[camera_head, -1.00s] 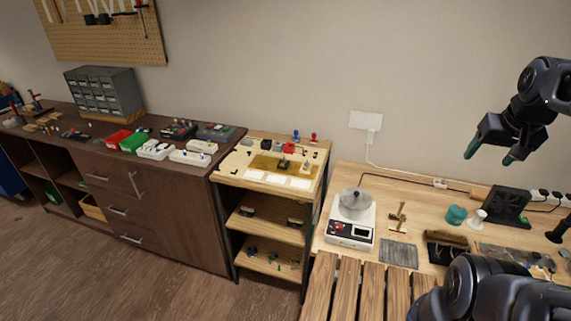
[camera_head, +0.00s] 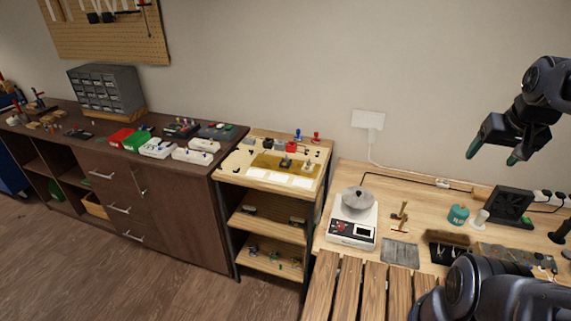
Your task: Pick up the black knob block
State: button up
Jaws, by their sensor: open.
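My gripper (camera_head: 493,156) is at the upper right, raised in front of the wall above the workbench. Its two dark green-tipped fingers are apart with nothing between them. It is far to the right of the small wooden shelf unit (camera_head: 262,179). A small black block (camera_head: 268,144) sits at the back of that unit's top, left of a red block (camera_head: 291,146). A dark knob-like piece (camera_head: 284,161) stands on the yellowish patch in front of them. These are small, and I cannot tell for sure which is the black knob block.
A scale with a metal bowl (camera_head: 358,198) stands on the workbench (camera_head: 341,178) right of the shelf unit. A teal container (camera_head: 458,215) and a black stand (camera_head: 508,206) are below my gripper. The dark cabinet (camera_head: 186,218) with trays is at left.

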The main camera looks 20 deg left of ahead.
jog(key=w+a+r+n+g, duration=0.1)
jog(key=w+a+n, duration=0.2)
jog(key=w+a, duration=0.3)
jog(key=w+a+r+n, duration=0.2)
jog(key=w+a, duration=0.2)
jog(key=w, duration=0.4)
jog(key=w+a+f+n+g, duration=0.2)
jog(key=w+a+f+n, duration=0.15)
jog(key=w+a, duration=0.75)
jog(key=n+g, duration=0.2)
jog(key=n, duration=0.8)
send_over(285, 162)
jog(key=shift+m, duration=0.25)
jog(key=f, duration=2.6)
jog(key=shift+s+d, duration=0.15)
jog(key=shift+s, duration=0.2)
jog(key=shift+w+f, duration=0.2)
jog(key=shift+f, duration=1.15)
jog(key=shift+w+f, duration=0.2)
jog(key=shift+f, duration=1.1)
jog(key=c, duration=1.1)
